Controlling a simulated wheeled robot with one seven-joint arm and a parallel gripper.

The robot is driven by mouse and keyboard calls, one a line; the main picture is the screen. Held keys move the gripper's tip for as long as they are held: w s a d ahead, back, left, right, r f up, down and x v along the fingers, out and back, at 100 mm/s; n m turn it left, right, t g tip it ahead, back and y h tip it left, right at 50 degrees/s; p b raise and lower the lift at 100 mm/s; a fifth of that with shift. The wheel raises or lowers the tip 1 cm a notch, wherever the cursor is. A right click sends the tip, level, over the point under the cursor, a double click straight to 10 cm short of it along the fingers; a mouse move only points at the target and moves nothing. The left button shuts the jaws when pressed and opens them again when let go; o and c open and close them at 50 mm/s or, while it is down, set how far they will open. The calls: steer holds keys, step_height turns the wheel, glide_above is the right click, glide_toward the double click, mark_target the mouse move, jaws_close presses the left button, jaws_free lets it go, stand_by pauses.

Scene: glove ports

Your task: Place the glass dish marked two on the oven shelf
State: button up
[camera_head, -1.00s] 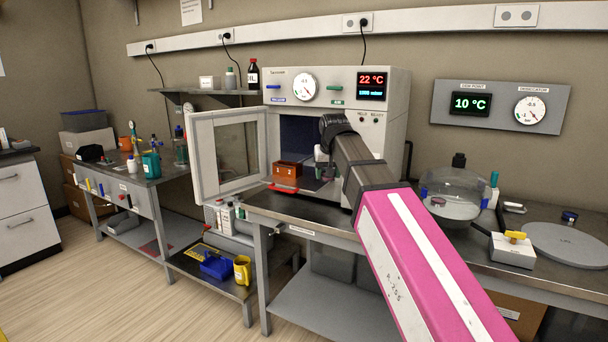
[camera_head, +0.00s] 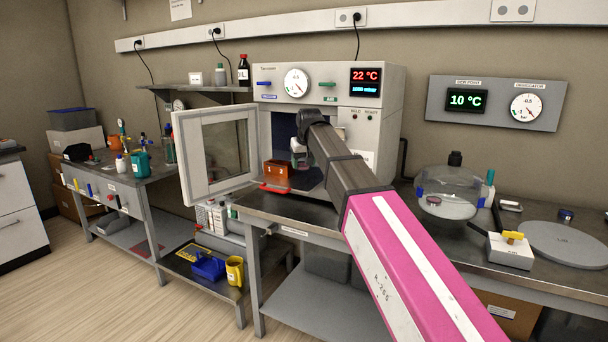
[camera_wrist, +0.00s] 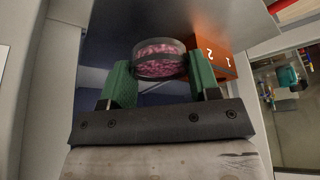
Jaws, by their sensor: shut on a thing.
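My gripper (camera_wrist: 160,78) has green fingers and is shut on a round glass dish (camera_wrist: 158,62) with pink contents. No number can be read on this dish. In the head view my gripper (camera_head: 302,150) is at the open front of the oven (camera_head: 330,82), and the small dish is partly hidden by the arm. The grey oven's door (camera_head: 218,155) stands open to the left. An orange block (camera_head: 277,171) sits at the oven mouth, left of my gripper. The oven shelf is mostly hidden.
A red handle (camera_head: 276,188) lies at the front edge of the oven mouth. A side table (camera_head: 125,175) stands left of the open door.

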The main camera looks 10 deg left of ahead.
mark_target(304, 181)
steer(key=shift+w+f, duration=0.4)
steer(key=shift+w, duration=0.25)
steer(key=shift+f, duration=2)
steer(key=shift+d+f, duration=0.1)
steer(key=shift+f, duration=0.05)
steer(key=o, duration=1)
steer(key=v, duration=1.2)
